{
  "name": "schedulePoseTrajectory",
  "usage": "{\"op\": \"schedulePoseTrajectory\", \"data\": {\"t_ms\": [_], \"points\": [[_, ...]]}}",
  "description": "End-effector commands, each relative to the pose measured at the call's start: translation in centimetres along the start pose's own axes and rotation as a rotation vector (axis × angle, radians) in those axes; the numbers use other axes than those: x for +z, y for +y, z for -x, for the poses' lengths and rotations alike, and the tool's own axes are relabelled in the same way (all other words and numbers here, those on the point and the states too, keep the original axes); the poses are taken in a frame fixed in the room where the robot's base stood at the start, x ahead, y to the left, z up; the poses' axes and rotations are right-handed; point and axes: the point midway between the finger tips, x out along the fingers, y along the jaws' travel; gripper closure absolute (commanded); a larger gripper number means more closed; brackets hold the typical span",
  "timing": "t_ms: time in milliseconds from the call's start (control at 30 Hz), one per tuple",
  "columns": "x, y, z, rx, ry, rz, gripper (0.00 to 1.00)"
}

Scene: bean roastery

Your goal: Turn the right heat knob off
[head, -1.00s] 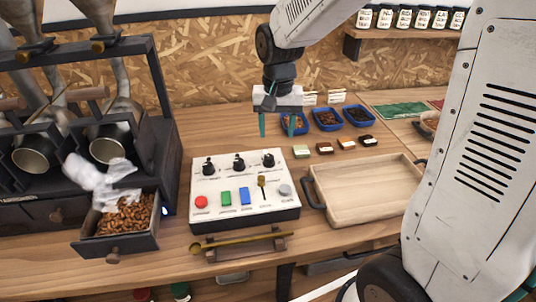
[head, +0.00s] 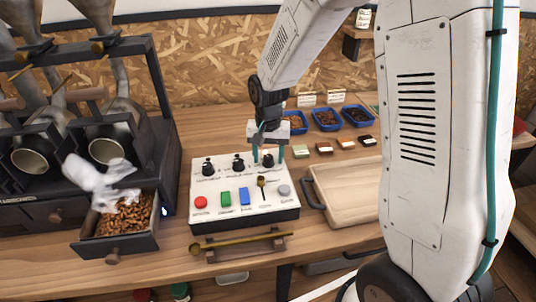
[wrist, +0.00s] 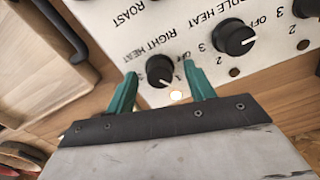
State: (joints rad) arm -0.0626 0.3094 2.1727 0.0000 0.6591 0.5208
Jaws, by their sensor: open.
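The white control panel (head: 228,207) stands on the wooden bench, with three black knobs along its back row. The right heat knob (head: 267,160) is the rightmost one. In the wrist view the right heat knob (wrist: 160,69) shows under its "RIGHT HEAT" label, with a white pointer line aimed toward the numbers and a small lit lamp (wrist: 176,95) beside it. My gripper (head: 268,157) is open, its teal fingers pointing down at this knob. In the wrist view my gripper (wrist: 163,88) has one finger on each side of the knob; I cannot tell whether they touch it.
The middle heat knob (wrist: 234,39) is close by. The panel also carries a red button (head: 201,202), colored switches and a small lever (head: 262,187). A wooden tray (head: 345,194) lies to the right. A drawer of beans (head: 125,217) is at left.

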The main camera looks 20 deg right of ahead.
Motion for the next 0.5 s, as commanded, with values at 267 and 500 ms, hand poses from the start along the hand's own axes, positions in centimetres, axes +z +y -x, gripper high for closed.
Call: {"op": "schedulePoseTrajectory", "data": {"t_ms": [267, 500], "points": [[0.01, 0.02, 0.03, 0.0, 0.0, 0.0, 0.8], [0.01, 0.01, 0.05, 0.0, 0.0, 0.004, 0.91]]}}
